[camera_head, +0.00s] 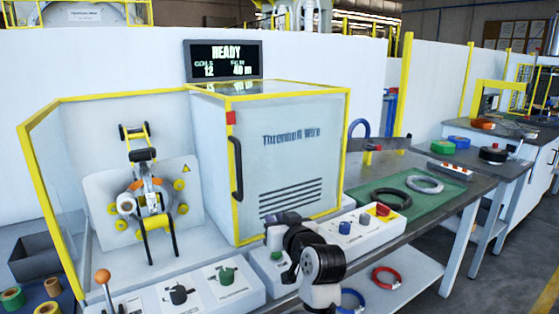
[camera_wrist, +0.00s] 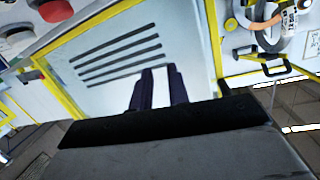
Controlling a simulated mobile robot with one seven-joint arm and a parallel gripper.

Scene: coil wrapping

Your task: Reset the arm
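My arm rises at the front centre in the head view, and its dark end (camera_head: 285,218) is in front of the white machine cabinet (camera_head: 290,150). In the wrist view my gripper (camera_wrist: 160,72) shows two dark fingers side by side. A bright white strip lies between them; I cannot tell if it is a gap or part of the fingers. No coil shows in the gripper. Behind the fingers is the cabinet's vented face (camera_wrist: 115,50).
The wrapping head (camera_head: 150,195) stands left of the cabinet, above control boxes (camera_head: 225,288). A green mat (camera_head: 415,212) on the right bench bears a black coil (camera_head: 391,199) and a grey coil (camera_head: 425,184). A red coil (camera_head: 387,278) lies on the lower shelf. A display (camera_head: 222,60) reads READY.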

